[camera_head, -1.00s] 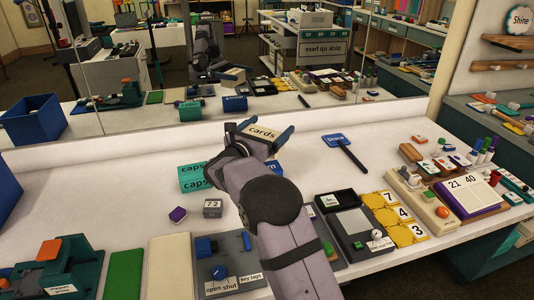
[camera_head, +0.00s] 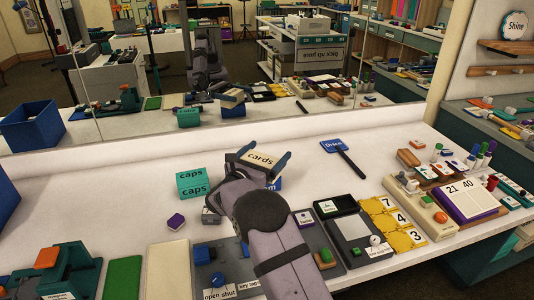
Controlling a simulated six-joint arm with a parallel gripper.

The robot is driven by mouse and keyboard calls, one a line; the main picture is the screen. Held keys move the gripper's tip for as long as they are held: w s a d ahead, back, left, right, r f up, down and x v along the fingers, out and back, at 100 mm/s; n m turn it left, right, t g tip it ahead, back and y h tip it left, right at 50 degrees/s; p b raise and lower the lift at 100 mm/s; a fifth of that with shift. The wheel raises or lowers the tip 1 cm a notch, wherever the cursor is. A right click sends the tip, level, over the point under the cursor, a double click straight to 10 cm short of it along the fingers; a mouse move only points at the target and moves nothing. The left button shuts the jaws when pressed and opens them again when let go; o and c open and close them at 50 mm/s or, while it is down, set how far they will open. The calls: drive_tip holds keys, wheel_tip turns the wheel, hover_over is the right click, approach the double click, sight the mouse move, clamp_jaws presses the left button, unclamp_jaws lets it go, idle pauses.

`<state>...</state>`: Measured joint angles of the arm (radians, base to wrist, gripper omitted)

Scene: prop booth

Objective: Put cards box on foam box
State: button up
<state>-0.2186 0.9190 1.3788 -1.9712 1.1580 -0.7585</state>
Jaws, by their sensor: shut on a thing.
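The cards box (camera_head: 259,161), tan with a white label reading "cards", is held between the two dark blue fingers of my gripper (camera_head: 263,162). It is slightly tilted. The foam box (camera_head: 275,184) is blue and mostly hidden behind my gripper and arm; only its right end with a letter "m" shows. The cards box appears just above it, and in the mirror it shows over the blue box. I cannot tell whether they touch.
A purple block (camera_head: 176,221) and a switch panel (camera_head: 220,268) are nearer. The white tabletop behind is clear up to the mirror.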

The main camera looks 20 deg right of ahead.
drive_tip(key=shift+f, duration=0.2)
drive_tip(key=o, duration=0.8)
drive_tip(key=shift+o, duration=0.2)
drive_tip(key=shift+r, duration=0.15)
drive_tip(key=shift+r, duration=0.15)
drive_tip(key=b+v, duration=0.1)
drive_tip(key=v, duration=1.1)
drive_tip(key=shift+s, duration=0.1)
